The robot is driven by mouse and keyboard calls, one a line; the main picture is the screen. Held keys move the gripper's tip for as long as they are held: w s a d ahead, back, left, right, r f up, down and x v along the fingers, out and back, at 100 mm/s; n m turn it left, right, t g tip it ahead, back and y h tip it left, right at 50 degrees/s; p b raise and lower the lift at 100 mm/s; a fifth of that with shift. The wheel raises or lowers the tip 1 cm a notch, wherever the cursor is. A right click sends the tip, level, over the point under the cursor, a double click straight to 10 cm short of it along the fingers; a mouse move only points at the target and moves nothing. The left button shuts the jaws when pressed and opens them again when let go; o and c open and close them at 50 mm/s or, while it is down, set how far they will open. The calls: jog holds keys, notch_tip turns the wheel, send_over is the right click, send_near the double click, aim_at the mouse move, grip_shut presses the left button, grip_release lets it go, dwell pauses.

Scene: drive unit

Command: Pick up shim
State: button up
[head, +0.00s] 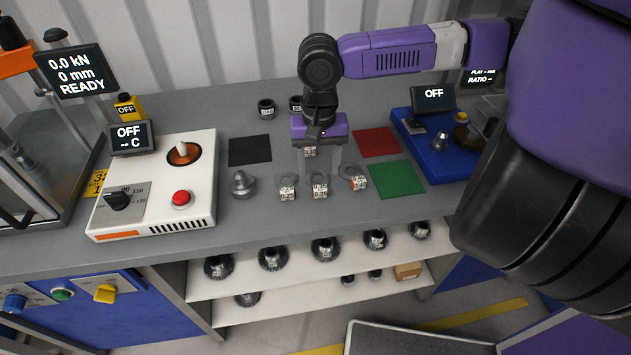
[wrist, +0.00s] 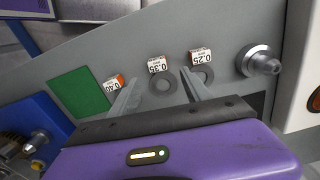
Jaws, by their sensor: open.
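Three thin grey ring shims lie in a row on the grey bench, each with a small orange-and-white tag. The 0.35 shim (wrist: 162,86) is the middle one, the 0.25 shim (wrist: 203,74) is on its right in the wrist view, and the 0.40 tag (wrist: 113,84) is on its left. The head view shows the left shim tag (head: 287,193), the middle one (head: 320,191) and the right one (head: 358,183). My gripper (head: 318,172) points down above the row, open and empty. In the wrist view its fingertips (wrist: 159,76) flank the middle shim. The 0.40 ring is largely hidden by a finger.
Another tag (head: 310,151) shows between my fingers, farther back. A metal knobbed part (head: 243,184) stands left of the row. Black (head: 250,150), red (head: 377,142) and green (head: 398,178) mats lie around. A white control box (head: 160,190) and a blue unit (head: 440,155) flank the area.

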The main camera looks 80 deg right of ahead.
aim_at(320, 185)
jog(key=shift+s+f+p, duration=0.1)
jog(key=shift+f+p, duration=0.2)
jog(key=shift+f, duration=2.8)
grip_shut()
